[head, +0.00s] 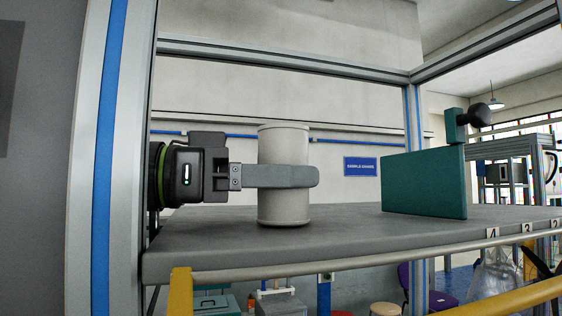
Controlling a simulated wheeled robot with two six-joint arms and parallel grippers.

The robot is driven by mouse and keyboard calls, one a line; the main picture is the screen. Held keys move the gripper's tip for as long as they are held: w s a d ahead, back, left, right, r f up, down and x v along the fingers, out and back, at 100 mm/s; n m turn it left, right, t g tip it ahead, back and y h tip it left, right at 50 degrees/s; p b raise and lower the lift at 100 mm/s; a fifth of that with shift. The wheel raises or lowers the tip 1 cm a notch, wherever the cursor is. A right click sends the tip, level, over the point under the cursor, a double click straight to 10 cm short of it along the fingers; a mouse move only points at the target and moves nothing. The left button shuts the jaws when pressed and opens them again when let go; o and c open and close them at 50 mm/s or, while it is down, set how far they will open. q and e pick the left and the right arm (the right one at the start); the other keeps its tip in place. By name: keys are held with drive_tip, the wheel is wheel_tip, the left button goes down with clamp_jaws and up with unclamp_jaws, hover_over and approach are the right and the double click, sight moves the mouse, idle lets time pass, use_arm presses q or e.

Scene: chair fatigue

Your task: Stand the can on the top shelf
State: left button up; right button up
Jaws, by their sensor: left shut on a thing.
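The can (283,143) is a plain off-white cylinder, upright, in the middle of the head view. My left gripper (305,176) reaches in from the left and is shut on the can at about mid-height. The near finger lies across the front of the can; the far finger is hidden behind it. The can's base shows against the grey top shelf (350,225), near its front edge. I cannot tell whether the base touches the shelf or hovers just above it. My right gripper is not in view.
A teal block (425,183) with a knob on a post (473,116) stands on the shelf to the right. Bare shelf lies between can and block. A frame post (110,150) stands at the left. A yellow rail (500,300) runs in front, below the shelf.

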use_arm(q)
drive_tip(key=shift+s+a, duration=0.1)
drive_tip(key=shift+a, duration=0.25)
drive_tip(key=shift+f, duration=0.2)
drive_tip(key=o, duration=1.1)
drive_tip(key=shift+d, duration=0.2)
drive_tip(key=shift+o, duration=0.3)
drive_tip(key=shift+a+r, duration=0.1)
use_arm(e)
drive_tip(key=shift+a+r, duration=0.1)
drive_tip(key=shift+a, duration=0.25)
